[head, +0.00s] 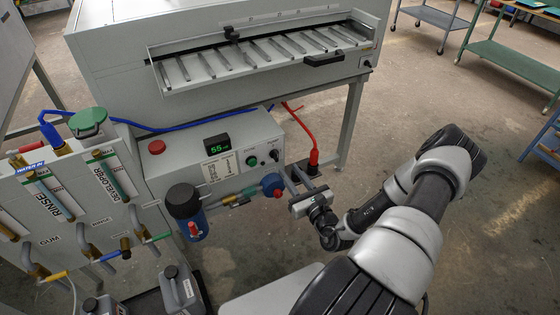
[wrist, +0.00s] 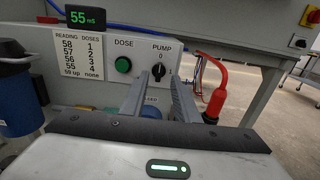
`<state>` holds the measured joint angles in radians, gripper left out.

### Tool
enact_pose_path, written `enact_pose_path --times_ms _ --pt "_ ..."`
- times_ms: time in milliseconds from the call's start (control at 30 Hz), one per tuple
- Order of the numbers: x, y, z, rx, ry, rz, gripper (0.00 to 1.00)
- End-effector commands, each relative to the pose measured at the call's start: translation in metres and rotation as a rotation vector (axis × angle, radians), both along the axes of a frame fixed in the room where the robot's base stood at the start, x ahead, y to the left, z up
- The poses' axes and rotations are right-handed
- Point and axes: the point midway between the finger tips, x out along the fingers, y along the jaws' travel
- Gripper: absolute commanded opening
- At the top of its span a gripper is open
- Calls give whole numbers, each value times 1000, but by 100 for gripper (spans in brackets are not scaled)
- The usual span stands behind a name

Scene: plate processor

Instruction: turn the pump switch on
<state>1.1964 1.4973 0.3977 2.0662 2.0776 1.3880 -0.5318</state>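The pump switch is a small black rotary knob (wrist: 158,72) on a white panel, under the label PUMP, with a 0 above it and another mark at its right. Its pointer seems to face up to the 0, but it is small. In the head view the knob (head: 273,155) sits at the right of the grey control box. My gripper (head: 291,173) is in front of the box, below and right of the knob. In the wrist view its two fingers (wrist: 157,80) are apart and empty, with the knob appearing between their tips, and no contact shows.
A green DOSE button (wrist: 123,65) is left of the knob. A display (wrist: 88,17) reads 55 mS above a dose chart (wrist: 80,55). A red hose with a red fitting (wrist: 216,95) stands right of the fingers. A blue filter housing (head: 187,212) is at the left.

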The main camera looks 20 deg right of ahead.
Motion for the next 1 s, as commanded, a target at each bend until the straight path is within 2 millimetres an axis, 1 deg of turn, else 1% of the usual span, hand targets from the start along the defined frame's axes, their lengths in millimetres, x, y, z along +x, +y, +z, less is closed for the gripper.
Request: enact_pose_path --times_ms 33,200,300,400,567,800,867,900,967,1000 --pt "12 1 -2 -2 -2 2 28" --pt "46 2 -2 -2 -2 2 28" --pt "61 2 -2 -2 -2 1 28" --pt "71 3 -1 -1 0 2 28" --pt "79 3 0 0 0 1 28" --pt "80 3 0 0 1 1 28" --pt "79 3 0 0 1 1 20" --pt "79 3 0 0 1 1 13" --pt "79 3 0 0 1 1 3" --pt "79 3 0 0 1 1 0"
